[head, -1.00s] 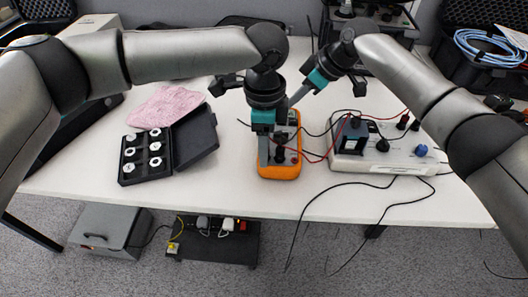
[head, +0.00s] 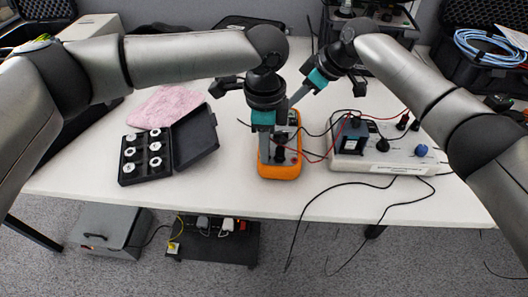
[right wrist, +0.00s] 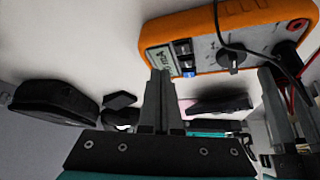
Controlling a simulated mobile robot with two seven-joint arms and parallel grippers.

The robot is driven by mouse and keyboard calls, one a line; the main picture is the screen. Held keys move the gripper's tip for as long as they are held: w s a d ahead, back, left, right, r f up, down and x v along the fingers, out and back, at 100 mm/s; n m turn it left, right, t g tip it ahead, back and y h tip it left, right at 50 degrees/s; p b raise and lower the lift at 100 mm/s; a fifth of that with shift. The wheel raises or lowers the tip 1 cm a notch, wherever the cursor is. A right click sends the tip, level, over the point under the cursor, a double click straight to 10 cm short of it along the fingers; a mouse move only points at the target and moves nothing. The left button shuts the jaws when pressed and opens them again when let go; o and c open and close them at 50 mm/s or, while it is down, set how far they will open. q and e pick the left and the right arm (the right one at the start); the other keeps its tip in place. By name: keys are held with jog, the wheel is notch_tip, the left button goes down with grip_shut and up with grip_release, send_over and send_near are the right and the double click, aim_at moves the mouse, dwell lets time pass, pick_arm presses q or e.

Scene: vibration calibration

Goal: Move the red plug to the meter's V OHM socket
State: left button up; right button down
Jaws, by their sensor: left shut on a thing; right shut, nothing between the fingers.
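The orange meter (head: 281,171) lies on the white table, and its face, dial and buttons show in the right wrist view (right wrist: 205,62). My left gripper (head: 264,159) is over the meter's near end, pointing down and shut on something. A red lead runs to this spot, so it seems to hold the red plug, which its fingers hide. I cannot tell whether the plug is in a socket. A black plug (right wrist: 293,38) stands at the meter's socket end. My right gripper (right wrist: 160,76) is shut and empty, its tips close to the meter's button side.
A grey-white instrument box (head: 397,160) with knobs and a dark block on top stands to the right. An open black case (head: 147,174) with several round weights and a pink cloth (head: 165,106) are to the left. Loose black and red leads cross between meter and box.

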pick_arm(q)
grip_shut()
pick_arm(e)
jog(key=shift+f, duration=1.15)
pick_arm(q)
jog(key=shift+r, duration=0.8)
pick_arm(e)
jog(key=shift+s+d+f, duration=0.1)
jog(key=shift+s+f, duration=0.05)
jog(key=shift+f, duration=0.05)
dwell(1.0)
pick_arm(q)
jog(key=shift+r, duration=1.75)
pick_arm(e)
notch_tip(320, 180, up, 10)
jog(key=shift+f, duration=0.25)
pick_arm(q)
jog(key=shift+d, duration=0.1)
pick_arm(e)
jog(key=shift+r, duration=0.1)
